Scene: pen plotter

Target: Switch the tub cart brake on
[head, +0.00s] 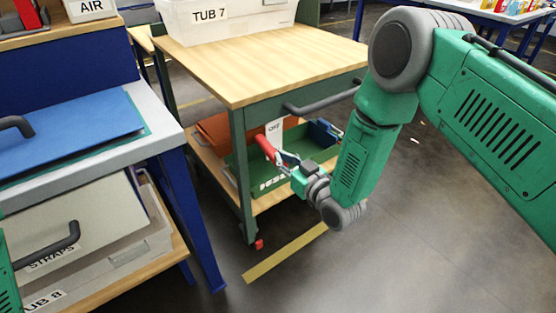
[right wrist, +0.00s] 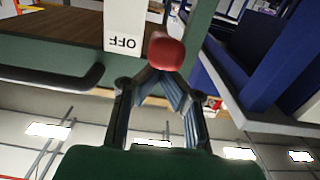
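The tub cart (head: 265,75) has a pale wooden top, green legs and a lower shelf. A white OFF label (head: 274,130) hangs below its top edge, beside a red brake lever (head: 265,147). My right gripper (head: 287,160) is at the red lever's lower end. In the right wrist view the lever's red knob (right wrist: 166,52) is at the fingertips of my right gripper (right wrist: 165,85), which close in on it from both sides. The label (right wrist: 124,25) shows upside down there and reads OFF. My left gripper is not in view.
A white bin marked TUB 7 (head: 225,18) stands on the cart. A grey cart handle (head: 318,99) sticks out near my right forearm. A green bin (head: 272,178) lies on the lower shelf. A blue-legged bench (head: 160,140) stands at left. The floor at right is clear.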

